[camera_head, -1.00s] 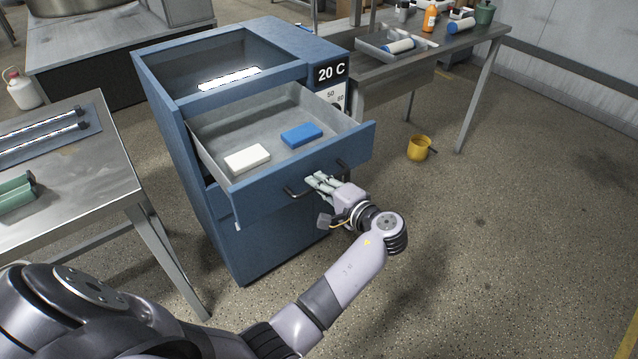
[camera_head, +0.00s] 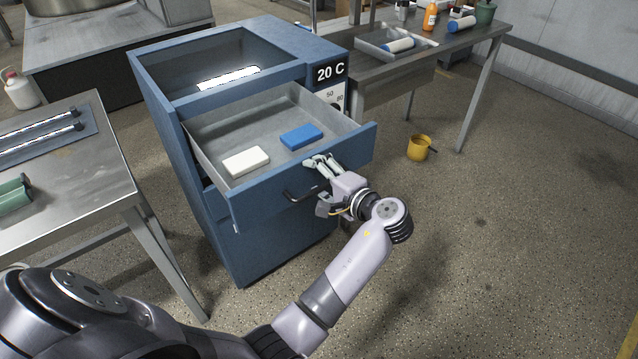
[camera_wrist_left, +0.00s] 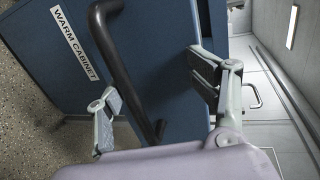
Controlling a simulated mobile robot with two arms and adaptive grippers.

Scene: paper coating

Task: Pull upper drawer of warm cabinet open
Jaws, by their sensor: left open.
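The blue warm cabinet (camera_head: 212,225) stands in the middle of the head view. Its upper drawer (camera_head: 300,172) is pulled well out, showing a grey inside with a white block (camera_head: 246,161) and a blue block (camera_head: 301,136). A black bar handle (camera_head: 303,196) is on the drawer front. My left gripper (camera_head: 321,163) is open at the drawer front, its fingertips near the top edge. In the left wrist view the black handle (camera_wrist_left: 122,70) runs between the spread fingers of the gripper (camera_wrist_left: 160,98); whether they touch it I cannot tell. My right gripper is not in view.
A metal table (camera_head: 95,160) with rods and a green item stands close to the cabinet's left. Another table (camera_head: 440,45) with a tray and bottles is at the back right. A yellow cup (camera_head: 418,147) is on the floor. The floor at right is clear.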

